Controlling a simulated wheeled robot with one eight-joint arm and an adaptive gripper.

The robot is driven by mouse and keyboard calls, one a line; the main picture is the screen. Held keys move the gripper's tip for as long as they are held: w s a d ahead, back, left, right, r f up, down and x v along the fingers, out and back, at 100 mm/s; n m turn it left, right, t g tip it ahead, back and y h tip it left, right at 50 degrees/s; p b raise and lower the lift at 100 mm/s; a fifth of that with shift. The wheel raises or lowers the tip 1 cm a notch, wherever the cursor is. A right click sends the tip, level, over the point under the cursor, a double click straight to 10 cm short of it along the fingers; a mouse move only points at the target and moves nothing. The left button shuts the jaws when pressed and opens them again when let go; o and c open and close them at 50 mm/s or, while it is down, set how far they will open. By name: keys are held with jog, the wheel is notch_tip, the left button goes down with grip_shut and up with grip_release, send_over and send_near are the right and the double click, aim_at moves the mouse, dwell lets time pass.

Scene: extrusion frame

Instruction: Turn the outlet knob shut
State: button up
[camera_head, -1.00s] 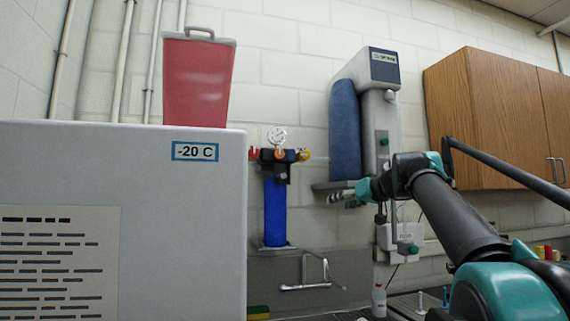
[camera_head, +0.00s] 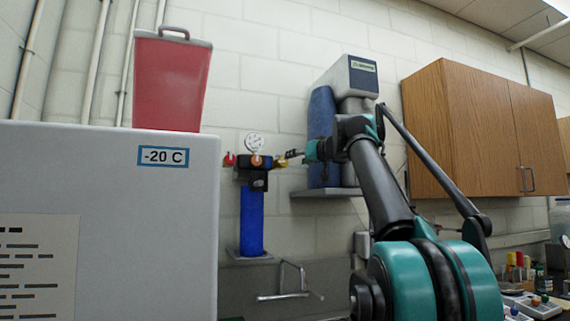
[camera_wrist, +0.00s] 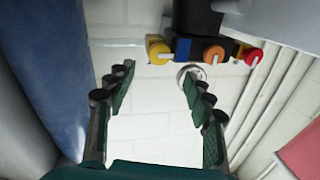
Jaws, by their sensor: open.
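The filter unit on the wall has a black head (camera_head: 257,179) over a blue housing (camera_head: 252,220). It carries a red knob (camera_head: 229,159) at left, an orange knob (camera_head: 256,160) in the middle and a yellow knob (camera_head: 281,162) at right. No readable label tells which is the outlet. My gripper (camera_head: 294,154) is close beside the yellow knob. In the wrist view, turned over, my gripper (camera_wrist: 158,73) is open and empty, with the yellow knob (camera_wrist: 158,50) ahead between its fingertips. The orange knob (camera_wrist: 213,53) and red knob (camera_wrist: 252,58) lie to the right.
A round gauge (camera_head: 254,143) tops the filter unit, near my right finger in the wrist view (camera_wrist: 190,72). A blue cylinder (camera_head: 321,125) stands close to my wrist. A grey freezer (camera_head: 190,250) with a red container (camera_head: 172,85) fills the left. A tap (camera_head: 290,285) is below.

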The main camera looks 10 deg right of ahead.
aim_at(284, 162)
jog(key=x, duration=0.9)
jog(key=shift+w, duration=0.1)
jog(key=shift+c, duration=0.3)
jog(key=c, duration=1.1)
jog(key=shift+o, duration=0.2)
